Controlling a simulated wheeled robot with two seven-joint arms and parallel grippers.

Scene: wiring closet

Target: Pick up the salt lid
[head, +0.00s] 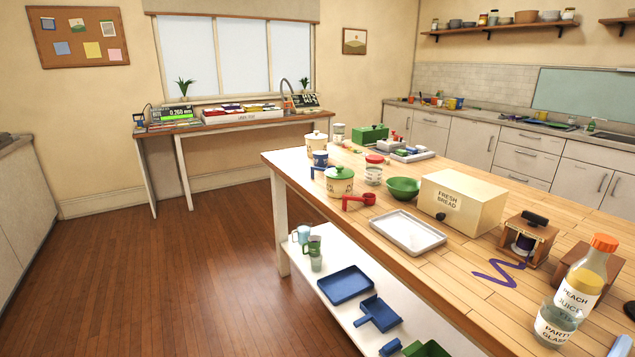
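No label reading "salt" is legible, so I cannot tell which lid is the salt lid. Several lidded containers stand on the wooden island. A cream pot (340,187) wears a green lid (340,173) with a knob. A clear jar (373,175) beside it has a red lid (374,159). Neither of my grippers shows in the head view.
A lower shelf (345,312) holds blue trays. The wooden floor (180,270) at left is clear.

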